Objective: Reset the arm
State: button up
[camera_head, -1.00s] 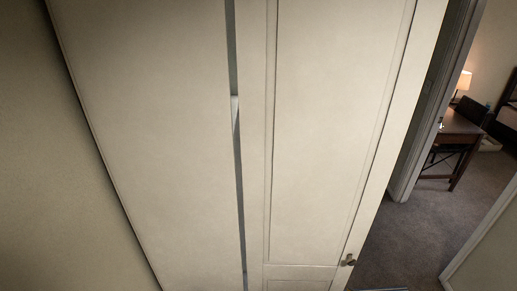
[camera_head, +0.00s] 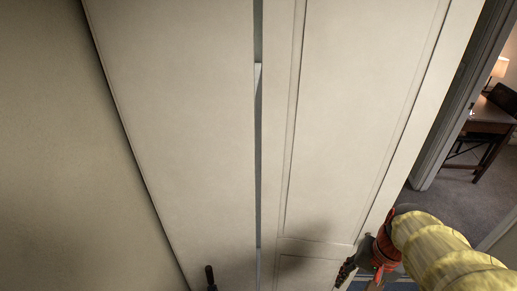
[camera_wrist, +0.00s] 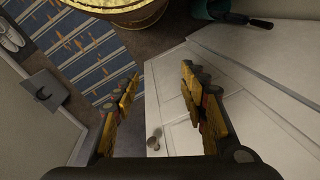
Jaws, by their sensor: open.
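My gripper (camera_head: 360,275) shows at the lower right of the head view, at the end of my yellow-sleeved arm. It is in front of the lower part of a pale panelled door (camera_head: 340,130). In the wrist view my gripper (camera_wrist: 158,78) has its two yellow-and-black fingers spread apart with nothing between them. The door (camera_wrist: 176,105) shows behind and between the fingers, with its round knob (camera_wrist: 155,138) near the palm. I cannot tell how far the fingers are from the door.
A plain pale panel (camera_head: 175,130) stands left of the door, with a narrow gap between them. A doorway at right opens on a room with a desk (camera_head: 488,115) and lamp (camera_head: 500,68). A blue striped rug (camera_wrist: 75,65) and white shoes (camera_wrist: 10,38) lie on the floor.

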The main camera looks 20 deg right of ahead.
jog(key=w+a+r+n+t+b, duration=0.1)
jog(key=w+a+r+n+t, duration=0.1)
jog(key=a, duration=0.5)
jog(key=w+a+r+n+t+b, duration=0.2)
jog(key=w+a+r+n, duration=0.2)
jog(key=a+r+n, duration=0.3)
jog(key=shift+w+a+r+n+t+h, duration=0.3)
jog(key=shift+w+a+r+h, duration=0.05)
jog(key=shift+a+r+h, duration=0.1)
jog(key=shift+c, duration=0.8)
